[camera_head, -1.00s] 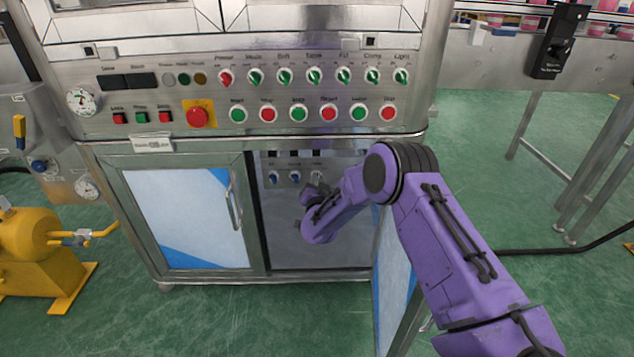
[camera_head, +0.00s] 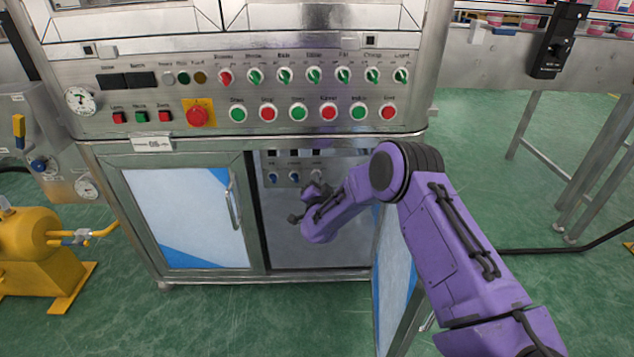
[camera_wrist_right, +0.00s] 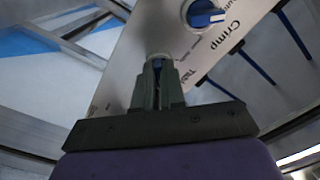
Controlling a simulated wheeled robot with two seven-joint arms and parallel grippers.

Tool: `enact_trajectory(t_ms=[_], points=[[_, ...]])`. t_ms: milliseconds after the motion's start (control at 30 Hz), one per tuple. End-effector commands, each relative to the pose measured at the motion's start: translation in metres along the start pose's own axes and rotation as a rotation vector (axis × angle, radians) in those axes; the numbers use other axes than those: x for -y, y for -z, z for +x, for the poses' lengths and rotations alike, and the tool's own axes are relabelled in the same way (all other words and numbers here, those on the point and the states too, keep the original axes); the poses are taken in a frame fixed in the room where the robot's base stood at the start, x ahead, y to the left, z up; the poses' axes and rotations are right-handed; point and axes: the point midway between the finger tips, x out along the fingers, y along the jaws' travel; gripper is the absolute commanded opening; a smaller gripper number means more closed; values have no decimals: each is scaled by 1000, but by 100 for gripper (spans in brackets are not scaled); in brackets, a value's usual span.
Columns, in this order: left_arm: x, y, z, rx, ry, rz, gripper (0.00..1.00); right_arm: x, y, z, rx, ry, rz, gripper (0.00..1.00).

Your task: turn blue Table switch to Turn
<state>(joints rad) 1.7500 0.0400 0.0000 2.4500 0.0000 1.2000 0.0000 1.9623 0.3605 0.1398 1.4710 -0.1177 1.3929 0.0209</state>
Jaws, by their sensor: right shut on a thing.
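The blue Table switch (camera_wrist_right: 158,63) shows as a bit of blue between the fingertips of my right gripper (camera_wrist_right: 158,75) in the right wrist view. The fingers are shut on it, and the label "Table" is partly readable beside them. They cover most of the knob, so its exact setting cannot be read. In the head view my right gripper (camera_head: 314,189) reaches into the open lower cabinet, at the rightmost switch of the small panel. My left gripper is not in view.
The blue Crimp switch (camera_wrist_right: 205,15) sits beside the gripped one. An open cabinet door (camera_head: 394,285) stands close to my right arm. A closed door (camera_head: 180,215) is at left. The upper control panel (camera_head: 330,93) with its green and red controls is above.

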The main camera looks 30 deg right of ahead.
Motion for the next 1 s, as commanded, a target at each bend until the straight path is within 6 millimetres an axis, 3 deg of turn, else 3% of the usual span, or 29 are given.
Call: enact_trajectory(t_ms=[100, 133, 200, 467, 567, 800, 1000], points=[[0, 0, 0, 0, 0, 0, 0, -1, 0, 0, 0, -2, 2, 0], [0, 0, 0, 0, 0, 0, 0, -1, 0, 0, 0, -2, 2, 20], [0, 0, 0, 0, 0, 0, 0, -1, 0, 0, 0, -2, 2, 35], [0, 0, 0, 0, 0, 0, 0, 0, 0, -1, 0, -1, 1, 35], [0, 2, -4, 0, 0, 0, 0, 1, 0, -9, 3, -1, -1, 35], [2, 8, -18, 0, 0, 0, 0, 2, 1, -65, 5, -1, -1, 35], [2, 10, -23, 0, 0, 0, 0, 1, 0, -99, 2, -1, 0, 35]])
